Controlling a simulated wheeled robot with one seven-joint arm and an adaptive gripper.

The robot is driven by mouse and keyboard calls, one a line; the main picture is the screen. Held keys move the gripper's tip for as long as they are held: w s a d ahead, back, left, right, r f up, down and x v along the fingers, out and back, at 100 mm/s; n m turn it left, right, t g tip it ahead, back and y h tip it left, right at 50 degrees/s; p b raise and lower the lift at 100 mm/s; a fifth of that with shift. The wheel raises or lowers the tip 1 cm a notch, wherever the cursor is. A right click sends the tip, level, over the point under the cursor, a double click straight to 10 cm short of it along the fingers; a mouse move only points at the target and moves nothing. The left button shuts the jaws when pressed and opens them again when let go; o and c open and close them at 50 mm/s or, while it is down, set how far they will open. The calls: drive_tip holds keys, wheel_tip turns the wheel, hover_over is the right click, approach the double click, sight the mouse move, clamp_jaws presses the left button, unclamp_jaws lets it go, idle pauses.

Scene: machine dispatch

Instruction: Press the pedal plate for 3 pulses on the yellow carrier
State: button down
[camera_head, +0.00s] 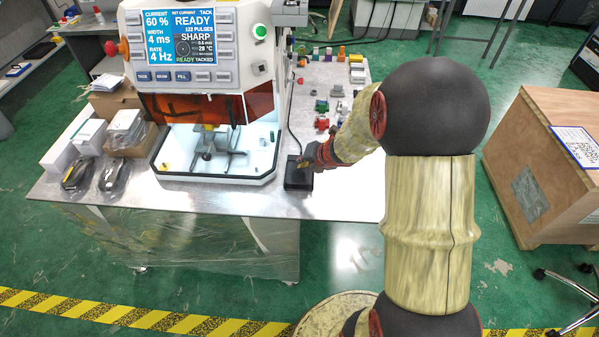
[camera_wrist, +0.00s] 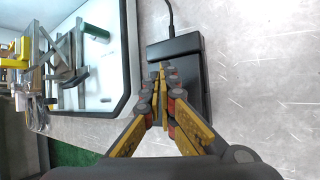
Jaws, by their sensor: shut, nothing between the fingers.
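The black pedal plate (camera_head: 297,178) lies on the metal table right of the machine, with a cable running back from it. It also shows in the wrist view (camera_wrist: 194,88). My gripper (camera_head: 304,163) is over the pedal, pointing down; in the wrist view its fingertips (camera_wrist: 163,72) meet over the pedal's left part, with nothing between them. I cannot tell whether they touch it. Inside the lit chamber, a yellow part (camera_head: 208,128), likely the yellow carrier, sits at the grey fixture (camera_head: 210,155); a yellow part also shows in the wrist view (camera_wrist: 18,52).
The machine's screen (camera_head: 190,37) reads READY, 122 PULSES, SHARP and, at the bottom, READY TACKED. An orange shield (camera_head: 185,108) hangs above the chamber's black front rim (camera_head: 215,181). Several small coloured parts (camera_head: 322,106) lie behind my gripper. The table right of the pedal is clear.

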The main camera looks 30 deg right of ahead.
drive_tip(key=shift+f, duration=0.1)
idle(0.7)
drive_tip(key=shift+f+b, duration=0.35)
drive_tip(key=shift+s+a+f+b, duration=0.1)
drive_tip(key=shift+s+f+b, duration=0.1)
drive_tip(key=shift+f+b, duration=0.5)
idle(0.9)
idle(0.3)
drive_tip(key=shift+w+r+p, duration=0.15)
drive_tip(key=shift+r+p, duration=0.9)
drive_tip(key=shift+p, duration=0.1)
drive_tip(key=shift+r, duration=0.15)
drive_tip(key=r+p, duration=0.5)
drive_tip(key=shift+w+d, duration=0.2)
drive_tip(key=shift+w, duration=0.05)
drive_tip(key=shift+f, duration=0.1)
